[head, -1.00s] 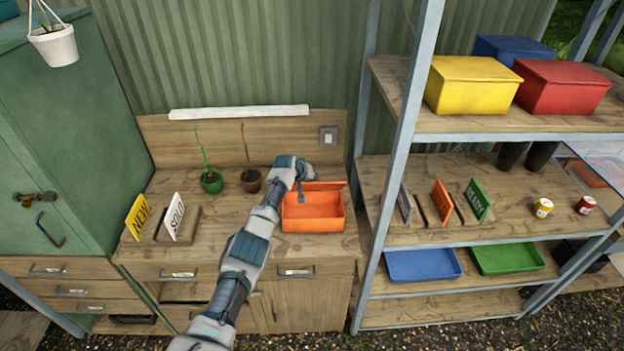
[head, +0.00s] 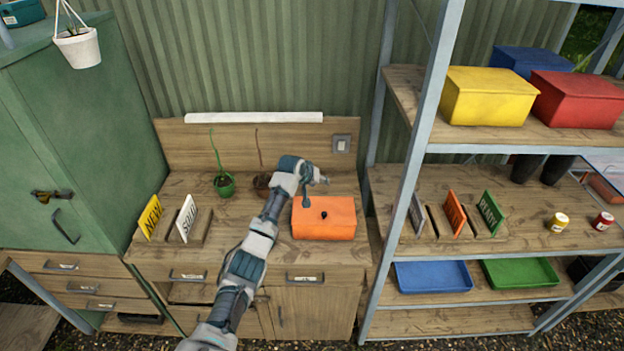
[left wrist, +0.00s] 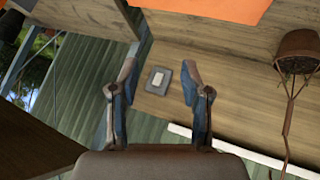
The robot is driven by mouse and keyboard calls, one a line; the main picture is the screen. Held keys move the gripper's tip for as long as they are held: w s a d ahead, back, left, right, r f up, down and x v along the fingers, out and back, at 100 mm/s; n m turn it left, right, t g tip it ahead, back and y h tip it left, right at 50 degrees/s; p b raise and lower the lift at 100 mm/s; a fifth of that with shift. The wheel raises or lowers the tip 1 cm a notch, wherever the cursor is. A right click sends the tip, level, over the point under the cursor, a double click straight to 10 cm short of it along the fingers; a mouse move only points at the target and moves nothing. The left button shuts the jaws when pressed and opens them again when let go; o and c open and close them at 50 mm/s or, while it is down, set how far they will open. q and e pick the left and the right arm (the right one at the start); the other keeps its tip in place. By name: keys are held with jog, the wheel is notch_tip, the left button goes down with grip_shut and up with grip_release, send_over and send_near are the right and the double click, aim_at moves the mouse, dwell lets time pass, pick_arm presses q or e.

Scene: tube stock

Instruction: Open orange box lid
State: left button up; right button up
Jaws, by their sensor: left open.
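The orange box (head: 323,228) sits on the wooden workbench, at the bench's right end. Its lid (head: 340,212) lies down over the box and hides the inside; a small dark knob (head: 324,215) shows on it. My left gripper (head: 314,187) is above the back of the box, apart from the knob. In the left wrist view its two fingers (left wrist: 159,75) are spread with nothing between them. My right gripper is in neither view.
A green pot (head: 225,186) and a brown pot (head: 262,184) stand left of the box, the brown one partly behind my arm. Sign cards (head: 187,218) stand on the bench's left. A metal shelf post (head: 408,150) rises on the right.

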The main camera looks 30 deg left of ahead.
pick_arm(q)
jog(key=v, duration=0.6)
jog(key=shift+s+d, duration=0.1)
jog(key=shift+s, duration=0.05)
